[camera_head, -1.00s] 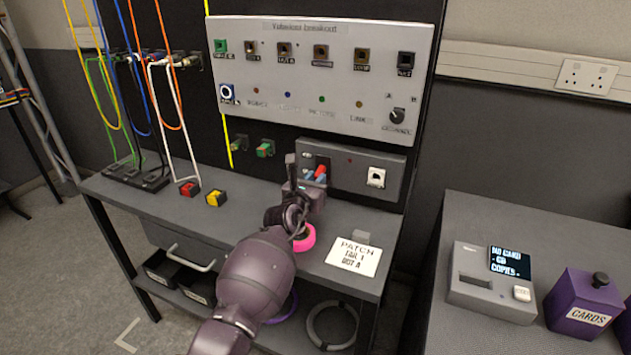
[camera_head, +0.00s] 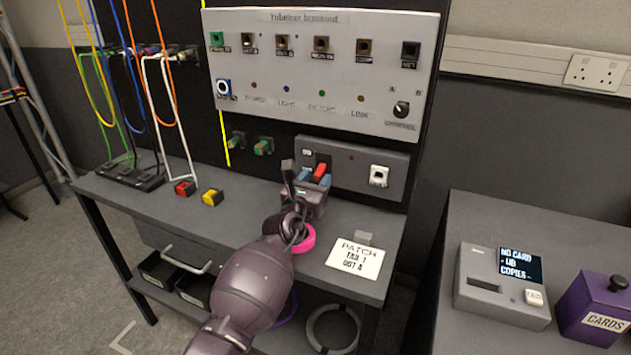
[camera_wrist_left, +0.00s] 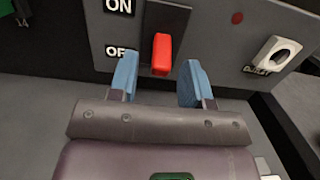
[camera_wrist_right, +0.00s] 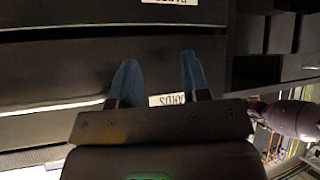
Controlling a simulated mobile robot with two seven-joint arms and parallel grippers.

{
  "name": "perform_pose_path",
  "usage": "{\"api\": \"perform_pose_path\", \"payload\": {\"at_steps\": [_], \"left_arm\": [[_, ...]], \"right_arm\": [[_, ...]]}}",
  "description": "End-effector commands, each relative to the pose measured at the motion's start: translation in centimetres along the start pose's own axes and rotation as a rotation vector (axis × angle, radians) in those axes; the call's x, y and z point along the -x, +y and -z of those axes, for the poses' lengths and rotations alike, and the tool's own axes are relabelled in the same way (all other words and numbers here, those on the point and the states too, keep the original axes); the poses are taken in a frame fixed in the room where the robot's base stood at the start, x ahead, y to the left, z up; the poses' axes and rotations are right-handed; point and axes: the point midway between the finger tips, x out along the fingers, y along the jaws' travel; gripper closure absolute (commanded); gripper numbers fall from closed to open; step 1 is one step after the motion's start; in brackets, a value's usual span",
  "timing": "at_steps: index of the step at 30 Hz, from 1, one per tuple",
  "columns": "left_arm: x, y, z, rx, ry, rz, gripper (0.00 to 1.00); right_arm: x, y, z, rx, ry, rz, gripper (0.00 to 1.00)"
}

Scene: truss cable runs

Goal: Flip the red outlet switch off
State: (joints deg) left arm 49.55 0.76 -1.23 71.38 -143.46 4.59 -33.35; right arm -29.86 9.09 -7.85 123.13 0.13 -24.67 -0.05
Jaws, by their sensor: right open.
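The red switch lever (camera_head: 321,170) sits on a black plate in the grey outlet box (camera_head: 385,157) at the back of the bench. In the left wrist view the red lever (camera_wrist_left: 162,54) is beside the OFF label, below ON; foreshortening leaves its tilt unclear. My left gripper (camera_head: 315,178) is in front of the box. Its blue fingers (camera_wrist_left: 157,80) are open, one on each side of the lever's lower end, with gaps showing. My right gripper (camera_wrist_right: 158,80) is open and empty, seen only in its own wrist view, facing dark drawer-like fronts.
A white outlet (camera_head: 379,176) is right of the switch. The Tubeless breakout panel (camera_head: 320,70) is above. A patch card (camera_head: 355,258) and pink ring (camera_head: 304,239) are near the bench front. Red (camera_head: 185,188) and yellow (camera_head: 212,197) blocks lie left.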

Motion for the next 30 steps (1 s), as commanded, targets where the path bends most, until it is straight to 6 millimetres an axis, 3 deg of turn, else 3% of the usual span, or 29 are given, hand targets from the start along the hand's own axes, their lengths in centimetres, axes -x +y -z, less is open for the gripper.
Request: {"api": "perform_pose_path", "payload": {"at_steps": [11, 21, 30], "left_arm": [[1.0, 0.0, -0.1, 0.000, 0.000, -0.001, 0.55], [5.6, 0.0, -0.4, 0.000, -0.003, -0.001, 0.55], [9.4, 0.0, -0.2, -0.001, -0.001, 0.000, 0.55]], "right_arm": [[0.1, -0.1, 0.3, -0.001, 0.005, 0.003, 0.57], [0.7, -0.1, 2.1, -0.004, 0.036, -0.001, 0.57], [1.3, -0.1, 2.3, -0.010, 0.037, -0.003, 0.57]]}}
